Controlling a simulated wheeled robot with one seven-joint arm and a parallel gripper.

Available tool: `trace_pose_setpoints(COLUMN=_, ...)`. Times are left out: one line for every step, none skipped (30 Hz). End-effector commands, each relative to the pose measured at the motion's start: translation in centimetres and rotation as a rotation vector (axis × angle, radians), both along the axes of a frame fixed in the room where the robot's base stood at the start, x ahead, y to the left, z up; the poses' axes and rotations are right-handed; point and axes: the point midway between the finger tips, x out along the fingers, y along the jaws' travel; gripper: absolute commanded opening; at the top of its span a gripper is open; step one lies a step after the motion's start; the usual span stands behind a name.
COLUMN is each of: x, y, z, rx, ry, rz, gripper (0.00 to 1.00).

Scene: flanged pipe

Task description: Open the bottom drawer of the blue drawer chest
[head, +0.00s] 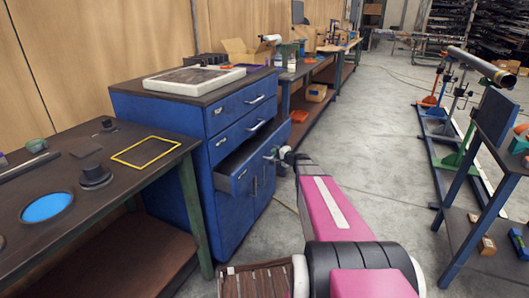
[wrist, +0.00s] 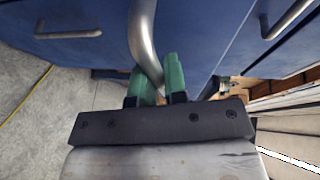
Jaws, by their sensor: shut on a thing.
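The blue drawer chest (head: 190,120) stands left of centre in the head view. Its bottom drawer (head: 240,168) is pulled partly out, and its dark inside shows from above. The two drawers above it look shut. My gripper (head: 277,154) is at the front of the bottom drawer. In the wrist view its green fingers (wrist: 158,82) are shut on the curved metal drawer handle (wrist: 143,35), which runs down between them. The handle is mostly hidden by the gripper in the head view.
A dark workbench (head: 75,200) with a yellow frame and a blue disc stands at the left, close to the chest. A grey tray (head: 195,78) lies on the chest. Pipe stands (head: 455,130) and a blue-legged table (head: 495,150) are at the right. The middle floor (head: 360,130) is clear.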

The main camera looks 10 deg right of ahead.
Motion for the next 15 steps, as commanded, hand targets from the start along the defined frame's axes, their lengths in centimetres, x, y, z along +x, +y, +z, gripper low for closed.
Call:
trace_pose_setpoints(x=-1.2, y=-1.3, z=0.0, rx=-0.001, ry=0.002, rz=-0.004, gripper=0.0)
trace_pose_setpoints(x=-1.6, y=-2.0, z=0.0, rx=-0.001, ry=0.001, rz=-0.005, gripper=0.0)
trace_pose_setpoints(x=-2.3, y=-2.9, z=0.0, rx=-0.001, ry=0.001, rz=-0.005, gripper=0.0)
trace_pose_setpoints(x=-2.8, y=-3.6, z=0.0, rx=-0.001, ry=0.002, rz=-0.004, gripper=0.0)
trace_pose_setpoints(x=-3.3, y=-4.3, z=0.0, rx=-0.001, ry=0.002, rz=-0.005, gripper=0.0)
trace_pose_setpoints(x=-3.9, y=-5.2, z=0.0, rx=-0.001, ry=0.002, rz=-0.004, gripper=0.0)
trace_pose_setpoints(x=-4.4, y=-5.9, z=0.0, rx=-0.001, ry=0.001, rz=-0.005, gripper=0.0)
trace_pose_setpoints(x=-4.9, y=-6.6, z=0.0, rx=-0.001, ry=0.001, rz=-0.005, gripper=0.0)
trace_pose_setpoints(x=-5.5, y=-7.4, z=0.0, rx=-0.001, ry=0.002, rz=-0.004, gripper=0.0)
trace_pose_setpoints(x=-6.0, y=-8.2, z=0.0, rx=0.0, ry=0.002, rz=-0.005, gripper=0.0)
trace_pose_setpoints(x=-6.5, y=-8.8, z=0.0, rx=-0.001, ry=0.001, rz=-0.005, gripper=0.0)
trace_pose_setpoints(x=-7.2, y=-9.7, z=0.0, rx=-0.001, ry=0.001, rz=-0.005, gripper=0.0)
trace_pose_setpoints(x=-7.7, y=-10.4, z=0.0, rx=-0.001, ry=0.001, rz=-0.005, gripper=0.0)
trace_pose_setpoints(x=-8.1, y=-11.0, z=0.0, rx=-0.001, ry=0.002, rz=-0.004, gripper=0.0)
trace_pose_setpoints(x=-8.8, y=-12.0, z=0.0, rx=-0.001, ry=0.001, rz=-0.005, gripper=0.0)
